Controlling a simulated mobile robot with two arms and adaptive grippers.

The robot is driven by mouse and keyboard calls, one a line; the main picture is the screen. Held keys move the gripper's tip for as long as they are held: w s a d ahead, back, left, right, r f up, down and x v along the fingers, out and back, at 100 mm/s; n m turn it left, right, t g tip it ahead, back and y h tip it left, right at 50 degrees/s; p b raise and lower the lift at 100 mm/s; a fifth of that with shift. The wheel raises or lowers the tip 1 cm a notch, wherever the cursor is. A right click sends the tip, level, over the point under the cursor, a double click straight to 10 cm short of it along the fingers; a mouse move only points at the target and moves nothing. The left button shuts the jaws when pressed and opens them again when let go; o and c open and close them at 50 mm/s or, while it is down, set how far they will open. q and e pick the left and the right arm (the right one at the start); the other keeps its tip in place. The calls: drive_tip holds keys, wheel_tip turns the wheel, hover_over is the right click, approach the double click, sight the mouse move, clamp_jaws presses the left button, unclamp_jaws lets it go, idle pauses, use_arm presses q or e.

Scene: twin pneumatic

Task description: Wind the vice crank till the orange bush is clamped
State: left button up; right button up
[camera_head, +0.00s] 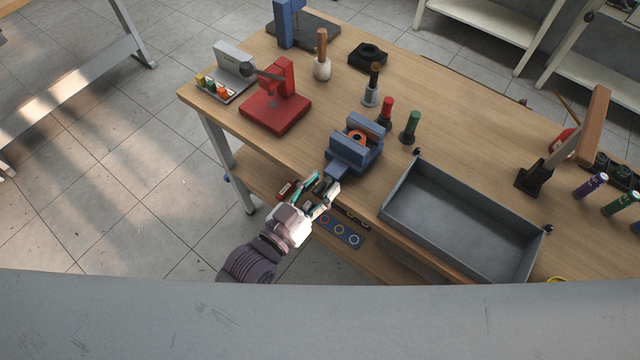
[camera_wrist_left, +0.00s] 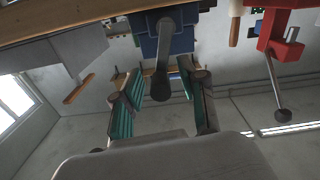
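The blue vice (camera_head: 352,155) stands at the near edge of the wooden bench. The orange bush (camera_head: 352,134), a ring, sits between its jaws; I cannot tell whether the jaws grip it. My left gripper (camera_head: 322,186) is just in front of the vice, off the bench edge. In the left wrist view the vice (camera_wrist_left: 183,43) is at the top, and its grey crank (camera_wrist_left: 162,55) points towards the gripper. The left gripper's fingers (camera_wrist_left: 160,100) are open, one on each side of the crank's rounded end, with gaps visible. My right gripper is not in view.
A grey tray (camera_head: 463,222) lies right of the vice. A red press (camera_head: 275,103) stands to its left, and red (camera_head: 386,110) and green-handled (camera_head: 411,127) tools stand close behind. A blue panel with rings (camera_head: 340,231) lies below the bench edge.

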use_arm(q)
drive_tip(key=shift+a, duration=0.1)
drive_tip(key=v, duration=1.2)
